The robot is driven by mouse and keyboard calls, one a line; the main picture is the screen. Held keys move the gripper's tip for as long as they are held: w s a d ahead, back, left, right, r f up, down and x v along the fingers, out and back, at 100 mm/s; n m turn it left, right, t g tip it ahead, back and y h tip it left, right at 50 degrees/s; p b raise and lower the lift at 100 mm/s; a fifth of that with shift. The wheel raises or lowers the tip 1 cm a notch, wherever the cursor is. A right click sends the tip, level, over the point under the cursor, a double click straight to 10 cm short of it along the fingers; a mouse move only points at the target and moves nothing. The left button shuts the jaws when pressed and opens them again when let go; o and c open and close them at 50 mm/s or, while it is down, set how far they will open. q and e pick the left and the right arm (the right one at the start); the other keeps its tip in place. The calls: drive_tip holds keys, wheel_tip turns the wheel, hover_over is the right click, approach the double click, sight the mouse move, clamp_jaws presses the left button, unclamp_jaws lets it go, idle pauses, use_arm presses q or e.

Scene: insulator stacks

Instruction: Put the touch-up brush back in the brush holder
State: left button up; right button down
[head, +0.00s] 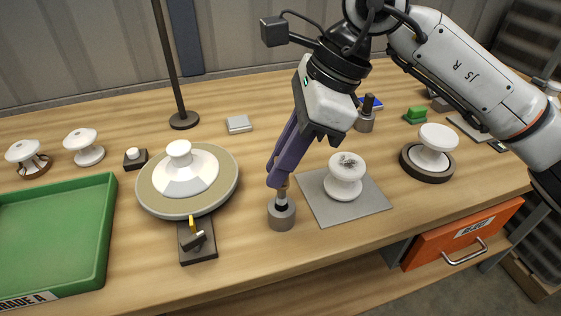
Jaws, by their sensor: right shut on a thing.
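The touch-up brush (282,196) stands roughly upright, with a light brown part at the fingertips and a dark part below. My right gripper (278,181) has purple fingers and is shut on the upper part of the brush. A small grey cylinder, seemingly the brush holder (281,217), stands on the table directly below. The brush's lower end meets the holder's top in the picture. I cannot tell how deep it sits inside. My left gripper is not in view.
Right of the holder, a marked white insulator (345,172) stands on a grey mat (370,204). Left are a round turntable (150,196) with a white insulator and a green tray (102,225). Another grey cylinder (365,122) stands behind. An orange drawer (425,249) is below.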

sight(281, 197)
drive_tip(key=shift+f, duration=0.2)
drive_tip(key=shift+f+b, duration=0.3)
drive_tip(key=shift+b, duration=0.15)
drive_tip(key=shift+f, duration=0.25)
drive_tip(key=shift+f+b, duration=1.75)
drive_tip(key=shift+f, duration=0.1)
drive_tip(key=c, duration=1.7)
unclamp_jaws()
drive_tip(key=shift+o, duration=0.2)
